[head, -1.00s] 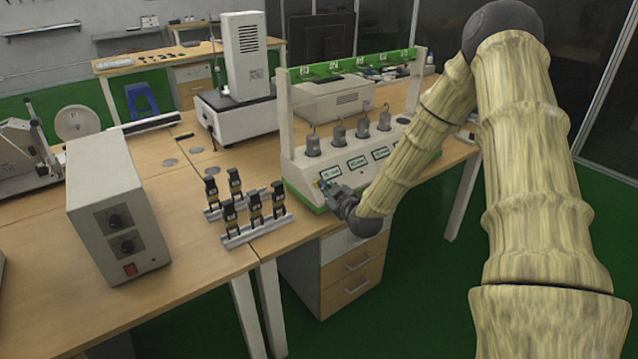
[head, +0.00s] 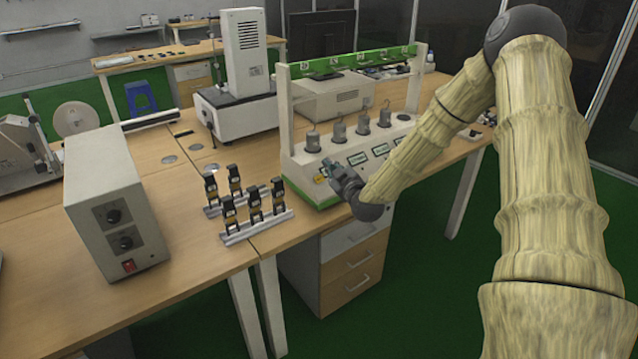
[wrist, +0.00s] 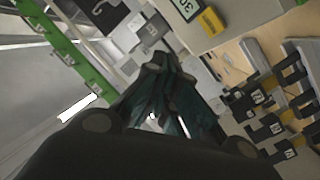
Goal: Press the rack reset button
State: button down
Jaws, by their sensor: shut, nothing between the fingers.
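The rack (head: 300,166) is a white body with a green top bar, standing on the bench near the right front edge. Several grey hanging weights and a row of labelled displays show on its front. A small yellow part (head: 320,179) sits at the left end of the display row; it looks like a button, and a yellow block (wrist: 210,20) also shows in the wrist view beside a display. My gripper (head: 330,166) is in front of the rack's left displays, close to the yellow part, shut and empty. I cannot tell whether it touches the rack. The fingers hide part of the front.
Black and yellow devices (head: 254,203) stand in metal rails left of the rack. A tall white instrument (head: 244,55) stands behind. A drawer cabinet (head: 345,262) is below the bench.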

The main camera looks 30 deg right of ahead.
aim_at(319, 179)
jog(key=shift+w+a+f+b, duration=0.15)
jog(key=shift+w+f+b, duration=1.95)
jog(key=shift+f, duration=0.35)
jog(key=shift+w+f, duration=0.1)
jog(key=shift+w, duration=0.05)
jog(key=shift+w+f, duration=0.2)
jog(key=shift+w, duration=0.05)
jog(key=shift+w+f+b, duration=0.25)
jog(key=shift+f+b, duration=0.05)
jog(key=shift+b, duration=0.1)
dwell(0.5)
jog(key=shift+s+r, duration=0.1)
jog(key=shift+r, duration=0.05)
jog(key=shift+s+r+p, duration=0.45)
jog(key=shift+r+p, duration=0.05)
jog(key=shift+p, duration=0.05)
dwell(0.4)
